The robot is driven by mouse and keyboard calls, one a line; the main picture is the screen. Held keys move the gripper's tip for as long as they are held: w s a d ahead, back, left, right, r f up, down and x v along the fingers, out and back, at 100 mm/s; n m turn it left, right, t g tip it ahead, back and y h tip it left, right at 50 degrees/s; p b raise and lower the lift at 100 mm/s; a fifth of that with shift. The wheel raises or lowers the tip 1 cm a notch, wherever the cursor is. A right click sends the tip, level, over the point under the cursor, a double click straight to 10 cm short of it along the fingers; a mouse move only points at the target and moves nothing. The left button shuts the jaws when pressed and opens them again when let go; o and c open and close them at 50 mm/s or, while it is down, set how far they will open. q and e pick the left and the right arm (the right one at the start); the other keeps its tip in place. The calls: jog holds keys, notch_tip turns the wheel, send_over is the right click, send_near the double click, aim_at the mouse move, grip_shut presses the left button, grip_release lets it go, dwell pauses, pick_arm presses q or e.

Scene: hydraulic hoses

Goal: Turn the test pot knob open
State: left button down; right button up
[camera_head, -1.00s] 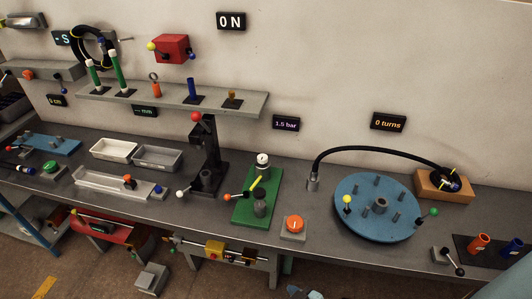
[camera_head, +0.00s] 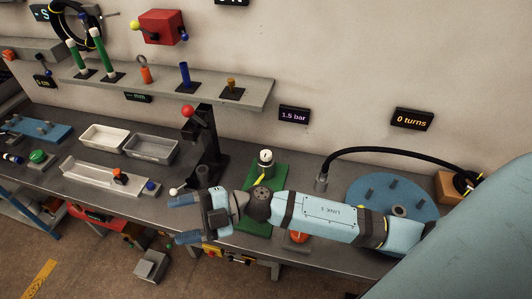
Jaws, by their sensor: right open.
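The green base plate (camera_head: 282,173) stands on the bench, carrying a white-topped cylinder (camera_head: 265,157) and a yellow lever (camera_head: 261,180). Its front part is hidden behind my right arm. The orange round knob (camera_head: 297,238) beside it shows only partly, below my forearm. I cannot tell which of these is the test pot knob. My right gripper (camera_head: 183,219) is open and empty, its two blue fingers pointing left. In the picture it lies left of the green plate and the orange knob, over the bench's front edge. My left gripper is not in view.
A black press stand (camera_head: 207,155) with a red ball is behind the gripper. The blue round table (camera_head: 420,200) is partly covered by my arm. A black hose (camera_head: 390,151) arches above it. Displays read 1.5 bar (camera_head: 294,115) and 0 turns (camera_head: 411,119). Trays (camera_head: 152,147) stand left.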

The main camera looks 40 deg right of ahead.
jog(key=f+n+g+h, duration=0.1)
jog(key=n+g+h, duration=0.1)
jog(key=n+g, duration=0.2)
jog(key=m+t+h+b, duration=0.1)
jog(key=t+h, duration=0.2)
jog(key=h, duration=1.7)
send_near(266, 153)
jog(key=p+x, duration=0.2)
jog(key=x, duration=0.6)
jog(key=shift+w+d+f+p, duration=0.15)
jog(key=shift+f+p, duration=0.15)
jog(key=shift+f, duration=0.2)
jog(key=c, duration=0.9)
